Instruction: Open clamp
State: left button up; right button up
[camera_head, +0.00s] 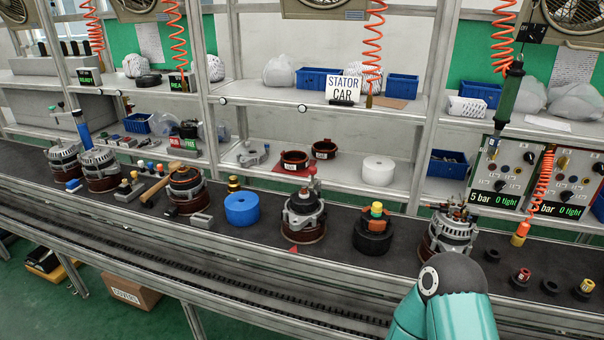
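No part is plainly recognisable as the clamp. An alternator (303,222) stands upright on the dark bench near the middle, with a red-tipped upright piece (312,183) at its top and a small red piece (293,249) at its front foot. These could belong to a clamp, but they are too small to tell, as is whether anything is open. Another alternator (450,229) stands farther right, just behind my teal arm, which enters at the bottom right. Neither gripper shows.
A wooden-handled hammer (157,187) lies left. Orange coiled hoses (373,45) hang overhead. Air control boxes (554,180) stand behind the bench at right.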

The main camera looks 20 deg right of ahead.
aim_at(312, 170)
jog(key=i, duration=0.85)
jog(key=z, duration=0.05)
